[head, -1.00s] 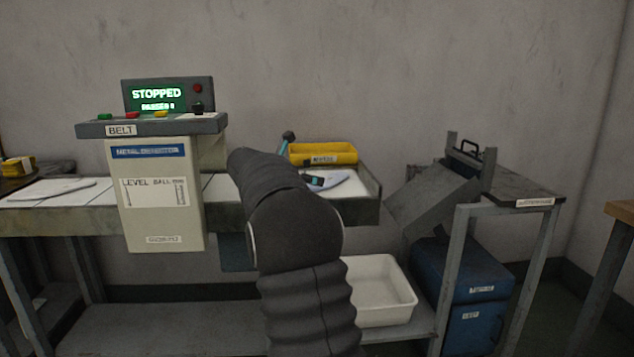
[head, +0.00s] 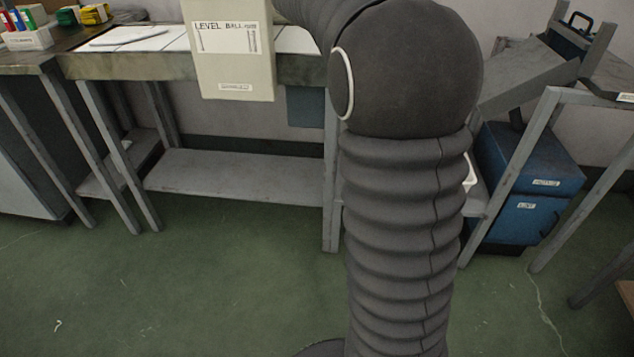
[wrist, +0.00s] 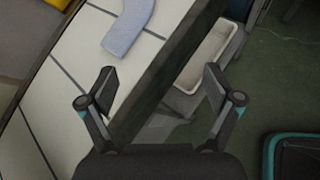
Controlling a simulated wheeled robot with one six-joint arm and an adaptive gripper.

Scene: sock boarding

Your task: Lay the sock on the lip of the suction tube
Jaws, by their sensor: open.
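A pale blue-grey sock (wrist: 128,27) lies bent on the white belt (wrist: 60,100) at the top of the wrist view, near the belt's dark side rail. My gripper (wrist: 160,80) is open and empty, its fingers spread wide over the belt edge, with the sock ahead of it. In the head view my arm blocks the belt's right part, and the gripper is out of sight. Another pale flat piece (head: 130,36) lies on the belt's left part. I cannot make out the suction tube or its lip in these frames.
A white tray (wrist: 212,50) sits below the belt edge. A teal-rimmed dark object (wrist: 290,155) is at the wrist view's lower right. Blue cabinets (head: 535,175) and a grey frame stand to the right. The green floor (head: 200,285) is clear at front left.

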